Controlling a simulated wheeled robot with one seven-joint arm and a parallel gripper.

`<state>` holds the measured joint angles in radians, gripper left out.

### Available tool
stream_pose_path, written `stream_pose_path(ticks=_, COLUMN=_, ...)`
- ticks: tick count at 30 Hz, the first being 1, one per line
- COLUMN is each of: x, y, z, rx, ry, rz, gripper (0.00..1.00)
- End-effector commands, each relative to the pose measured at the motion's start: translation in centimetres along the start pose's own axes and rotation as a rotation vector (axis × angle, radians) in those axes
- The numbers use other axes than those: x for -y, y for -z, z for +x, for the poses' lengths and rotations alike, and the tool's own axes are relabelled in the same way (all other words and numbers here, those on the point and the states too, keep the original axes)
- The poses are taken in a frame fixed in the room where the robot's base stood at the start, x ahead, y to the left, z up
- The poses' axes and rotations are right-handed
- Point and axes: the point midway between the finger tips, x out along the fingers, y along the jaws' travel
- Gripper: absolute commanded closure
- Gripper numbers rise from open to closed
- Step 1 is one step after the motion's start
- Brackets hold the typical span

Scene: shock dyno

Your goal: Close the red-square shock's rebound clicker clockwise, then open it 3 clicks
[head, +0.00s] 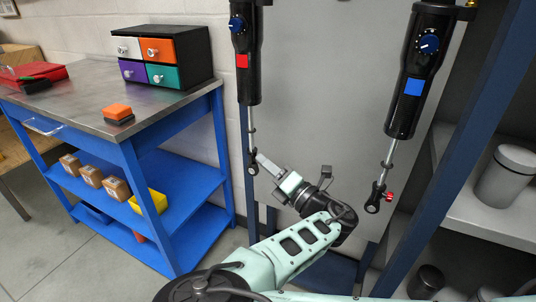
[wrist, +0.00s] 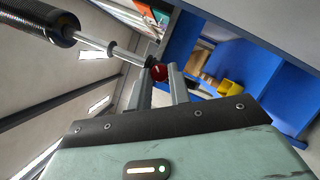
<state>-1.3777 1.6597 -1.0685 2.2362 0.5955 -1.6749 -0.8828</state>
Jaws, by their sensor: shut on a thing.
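The red-square shock (head: 246,85) hangs upright at the left of the grey panel in the head view, with a red square on its black body and a blue dial above it. Its black body also shows at the upper left of the wrist view (wrist: 48,22), with the bright shaft running to the lower eye. My gripper (head: 261,161) is at that lower eye. In the wrist view my gripper (wrist: 160,80) is shut on a red knob (wrist: 159,72), the rebound clicker, beside the shaft end. In the head view the fingers hide this knob.
The blue-square shock (head: 408,100) hangs to the right, with its own red knob (head: 390,196) at the lower eye. A blue workbench (head: 165,110) with a drawer box (head: 162,55) stands at the left. A blue post (head: 470,130) and shelves with canisters are at the right.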

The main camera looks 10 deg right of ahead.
Motion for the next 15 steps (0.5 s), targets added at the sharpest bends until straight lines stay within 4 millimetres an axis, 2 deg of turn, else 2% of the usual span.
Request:
stream_pose_path(ticks=1, x=-0.64, y=-0.42, z=0.17, rx=0.002, ry=0.018, rz=0.045, gripper=1.00)
stream_pose_path(ticks=15, x=-0.81, y=-0.44, z=0.15, rx=0.003, ry=0.174, rz=0.422, gripper=1.00)
